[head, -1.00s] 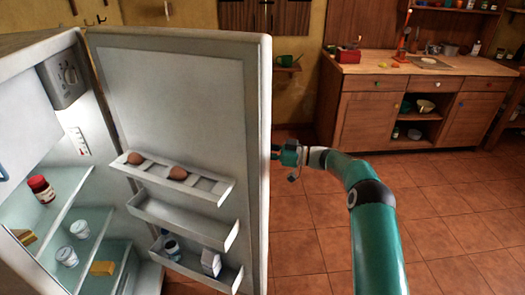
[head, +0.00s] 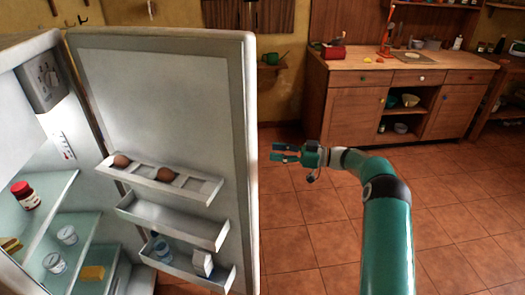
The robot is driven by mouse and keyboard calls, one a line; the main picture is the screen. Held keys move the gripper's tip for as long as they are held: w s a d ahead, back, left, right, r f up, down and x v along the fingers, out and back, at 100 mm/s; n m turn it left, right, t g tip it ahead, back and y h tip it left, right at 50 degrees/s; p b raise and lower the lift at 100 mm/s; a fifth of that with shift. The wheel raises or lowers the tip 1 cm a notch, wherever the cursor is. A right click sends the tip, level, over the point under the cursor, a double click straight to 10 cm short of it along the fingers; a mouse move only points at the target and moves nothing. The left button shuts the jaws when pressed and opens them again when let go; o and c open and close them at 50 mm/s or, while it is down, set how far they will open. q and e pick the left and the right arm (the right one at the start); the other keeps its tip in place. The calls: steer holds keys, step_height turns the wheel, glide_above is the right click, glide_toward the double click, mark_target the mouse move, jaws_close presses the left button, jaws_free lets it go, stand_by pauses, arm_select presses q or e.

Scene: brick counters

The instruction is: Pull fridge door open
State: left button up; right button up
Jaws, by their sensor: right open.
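The fridge (head: 40,92) stands at the left with its white door (head: 165,95) swung wide open. The door's inner side faces me, with three shelves on it. My right gripper (head: 276,152) is to the right of the door's free edge, apart from it. Its fingers are open and point left, with nothing between them. The door's outer side and its handle are hidden from me. My left gripper is not in view.
Eggs (head: 122,161) sit in the top door shelf, and a red-lidded jar (head: 25,195) stands inside the fridge. A wooden counter (head: 355,112) stands at the back right. The tiled floor (head: 310,235) is clear.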

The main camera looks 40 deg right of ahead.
steer(key=shift+v, duration=1.15)
